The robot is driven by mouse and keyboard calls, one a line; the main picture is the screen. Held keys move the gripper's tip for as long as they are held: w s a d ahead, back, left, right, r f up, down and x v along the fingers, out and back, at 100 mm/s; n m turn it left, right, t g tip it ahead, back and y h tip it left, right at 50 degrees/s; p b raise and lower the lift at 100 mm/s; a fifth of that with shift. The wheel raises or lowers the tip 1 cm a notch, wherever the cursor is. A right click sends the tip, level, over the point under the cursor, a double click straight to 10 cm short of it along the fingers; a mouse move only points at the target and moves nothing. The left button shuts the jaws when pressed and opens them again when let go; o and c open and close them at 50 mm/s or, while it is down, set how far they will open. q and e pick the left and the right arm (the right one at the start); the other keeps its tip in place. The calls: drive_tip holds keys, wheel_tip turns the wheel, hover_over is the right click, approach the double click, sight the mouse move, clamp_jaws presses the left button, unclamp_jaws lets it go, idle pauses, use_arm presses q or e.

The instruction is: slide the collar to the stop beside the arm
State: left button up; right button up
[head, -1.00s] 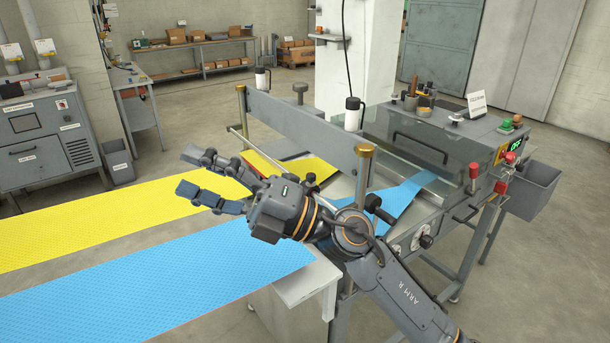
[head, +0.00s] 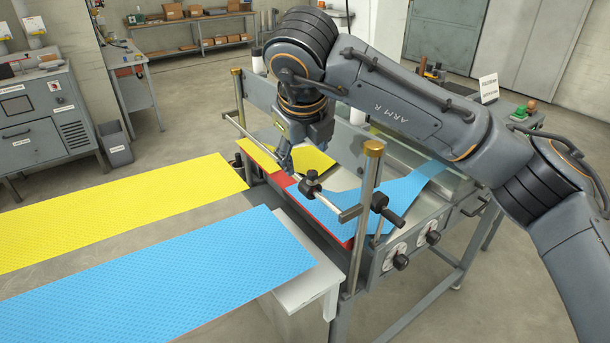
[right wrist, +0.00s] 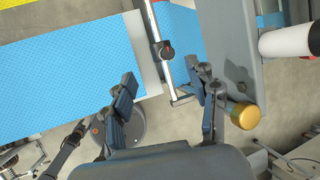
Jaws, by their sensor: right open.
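The collar (head: 311,186) is a small black piece on a thin metal rod (head: 247,137) at the front of the wrapping machine. It also shows in the right wrist view (right wrist: 163,50). A short arm (head: 350,213) with a black knob (head: 380,201) stands at the rod's near end, with a gap of bare rod between it and the collar. No separate stop can be made out. My right gripper (head: 287,168) points down near the rod, left of the collar; its tips are partly hidden. In the right wrist view its open fingers (right wrist: 160,75) stand either side of the rod, apart from the collar.
Yellow cloth (head: 120,205) and blue cloth (head: 170,275) run toward the machine. A brass-topped post (head: 366,190) stands close to the rod's near end. My right arm covers much of the machine's top. A grey cabinet (head: 40,125) stands at the left.

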sight(306, 180)
drive_tip(key=p+x, duration=0.3)
drive_tip(key=x, duration=0.7)
drive_tip(key=shift+p, duration=0.35)
drive_tip(key=shift+x, duration=0.9)
drive_tip(key=shift+a, duration=0.1)
drive_tip(key=shift+c, duration=0.4)
clamp_jaws()
